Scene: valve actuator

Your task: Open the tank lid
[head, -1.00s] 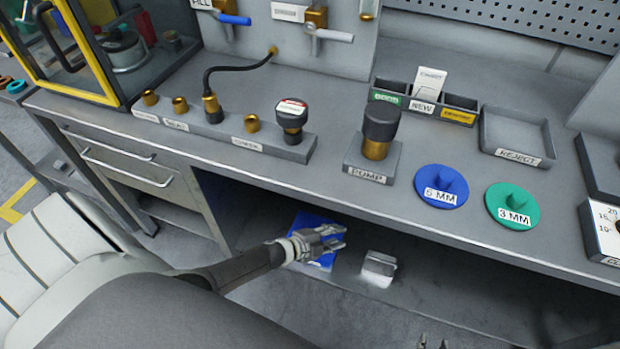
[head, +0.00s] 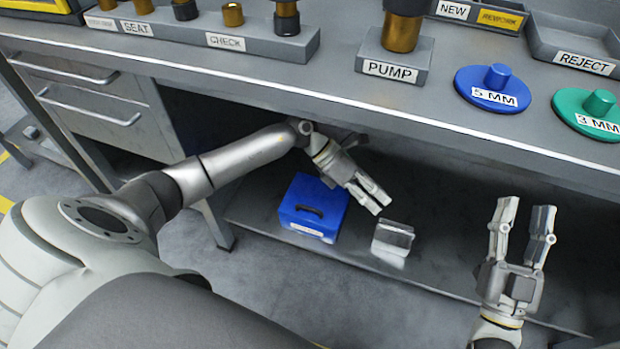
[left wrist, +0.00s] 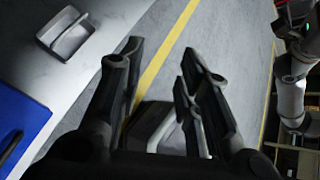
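A blue box (head: 310,205) with a dark handle slot and a white label stands on the low shelf under the bench. I cannot tell for sure whether it is the tank. A small silvery block (head: 393,237) stands to its right. My left gripper (head: 381,205) hangs above and between the two, empty, its fingers apart. In the left wrist view, the fingers (left wrist: 161,58) are open with nothing between them; the silvery block (left wrist: 68,36) and the blue box's edge (left wrist: 22,118) lie at the left. My right gripper (head: 524,212) is open and empty before the bench edge.
The bench top overhangs the low shelf (head: 258,212). On it stand the PUMP block (head: 397,68), the blue 5 MM disc (head: 490,92), the green 3 MM disc (head: 590,112), the REJECT tray (head: 575,50) and a fitting rack (head: 225,35). Drawers (head: 90,95) are at left.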

